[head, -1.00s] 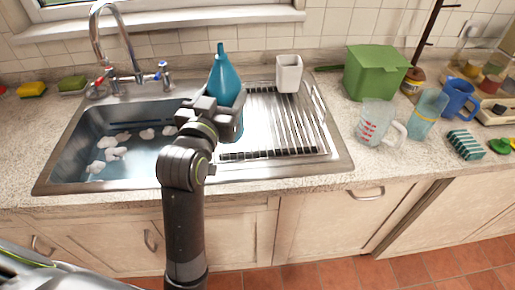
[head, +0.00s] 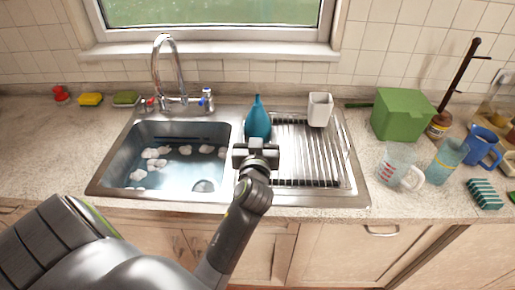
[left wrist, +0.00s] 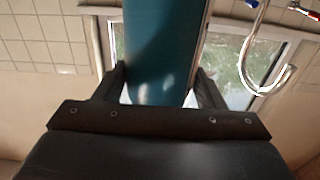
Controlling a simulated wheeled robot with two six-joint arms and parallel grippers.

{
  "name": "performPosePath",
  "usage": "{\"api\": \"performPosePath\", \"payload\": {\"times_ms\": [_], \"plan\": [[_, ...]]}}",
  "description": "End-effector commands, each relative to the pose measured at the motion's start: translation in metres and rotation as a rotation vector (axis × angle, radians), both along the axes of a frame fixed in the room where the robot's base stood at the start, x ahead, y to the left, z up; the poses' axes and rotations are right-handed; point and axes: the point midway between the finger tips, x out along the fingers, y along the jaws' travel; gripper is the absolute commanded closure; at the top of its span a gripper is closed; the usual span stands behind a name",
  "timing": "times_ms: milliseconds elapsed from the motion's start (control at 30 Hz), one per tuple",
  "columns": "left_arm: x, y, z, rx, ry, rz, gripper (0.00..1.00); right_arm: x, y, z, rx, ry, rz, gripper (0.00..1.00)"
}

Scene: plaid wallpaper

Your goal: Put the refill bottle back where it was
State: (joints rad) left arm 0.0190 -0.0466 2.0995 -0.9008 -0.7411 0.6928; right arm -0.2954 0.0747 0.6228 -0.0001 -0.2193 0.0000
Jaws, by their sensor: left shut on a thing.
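The refill bottle (head: 258,120) is teal with a narrow pointed top. In the head view it is upright at the strip between the sink basin and the drying rack. My left gripper (head: 255,150) is shut on its lower part, hiding its base, so I cannot tell whether it touches the surface below. In the left wrist view the teal bottle (left wrist: 165,45) fills the space between the two fingers. My right gripper is not in view.
The sink basin (head: 135,140) holds water and foam on the left. A white cup (head: 319,110) stands at the back of the drying rack (head: 305,165). A green box (head: 400,114), measuring jug (head: 393,164), clear teal tumbler (head: 446,160) and blue mug (head: 484,147) stand right. The faucet (head: 163,65) rises behind.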

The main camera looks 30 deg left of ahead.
Motion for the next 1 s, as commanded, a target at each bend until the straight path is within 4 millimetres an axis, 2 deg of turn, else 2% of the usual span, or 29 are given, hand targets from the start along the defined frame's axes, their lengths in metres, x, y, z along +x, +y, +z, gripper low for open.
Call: {"api": "performPosePath", "payload": {"times_ms": [300,700,733,867,1000], "plan": [[0.000,0.000,-0.037,0.001,0.000,-0.002,0.69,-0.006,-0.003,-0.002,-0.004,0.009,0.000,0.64],[0.000,0.000,-0.043,0.000,-0.004,-0.002,0.69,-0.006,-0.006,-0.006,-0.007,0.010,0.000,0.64],[0.000,0.000,-0.043,0.000,-0.002,-0.002,0.33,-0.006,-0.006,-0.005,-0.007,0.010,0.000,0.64],[0.000,0.000,-0.042,0.000,-0.001,-0.002,0.16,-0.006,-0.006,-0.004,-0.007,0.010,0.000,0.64],[0.000,0.000,-0.042,0.000,-0.001,-0.002,0.15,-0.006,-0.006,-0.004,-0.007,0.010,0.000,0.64]]}}
